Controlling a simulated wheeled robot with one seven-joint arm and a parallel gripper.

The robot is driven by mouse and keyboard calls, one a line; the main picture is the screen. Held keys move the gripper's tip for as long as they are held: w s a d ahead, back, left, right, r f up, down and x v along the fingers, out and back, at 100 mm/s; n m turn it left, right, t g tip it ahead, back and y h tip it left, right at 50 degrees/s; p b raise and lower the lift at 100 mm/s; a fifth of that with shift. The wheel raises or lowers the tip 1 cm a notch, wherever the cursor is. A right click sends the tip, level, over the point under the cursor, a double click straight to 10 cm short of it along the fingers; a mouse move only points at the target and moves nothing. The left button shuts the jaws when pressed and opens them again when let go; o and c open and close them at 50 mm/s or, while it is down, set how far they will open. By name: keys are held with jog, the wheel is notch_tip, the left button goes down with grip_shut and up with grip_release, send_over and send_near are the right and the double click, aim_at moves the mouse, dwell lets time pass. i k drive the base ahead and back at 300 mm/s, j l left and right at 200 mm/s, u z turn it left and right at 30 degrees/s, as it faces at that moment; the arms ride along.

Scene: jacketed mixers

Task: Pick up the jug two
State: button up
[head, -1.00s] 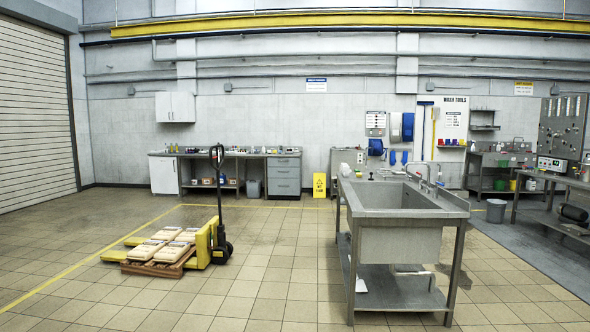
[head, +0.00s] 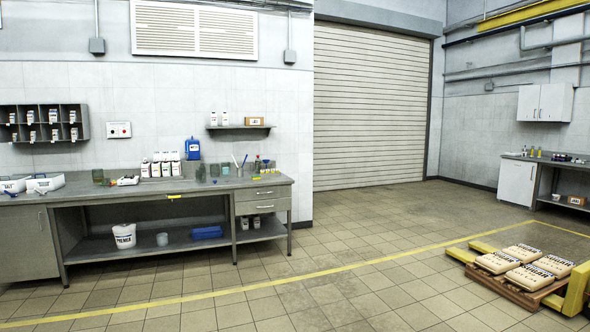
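I cannot make out a jug marked two in the head view. A blue jug-like container (head: 193,148) stands at the back of the long grey workbench (head: 215,187) on the left. Several white bottles with dark labels (head: 160,168) stand beside it, too small to read. Two white bottles (head: 219,118) stand on the wall shelf above. My gripper is not in view.
A white bucket (head: 124,236) and a blue bin (head: 206,232) sit on the bench's lower shelf. A pallet with several sacks (head: 497,262) is at the right. The tiled floor between is clear, crossed by a yellow line (head: 300,281). A roller door (head: 370,110) is behind.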

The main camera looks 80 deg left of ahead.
aim_at(226, 166)
jog(key=u, duration=3.05)
jog(key=z, duration=0.2)
jog(key=i, duration=7.45)
jog(key=i+l+u, duration=0.1)
jog(key=i+u, duration=0.4)
jog(key=i, duration=0.15)
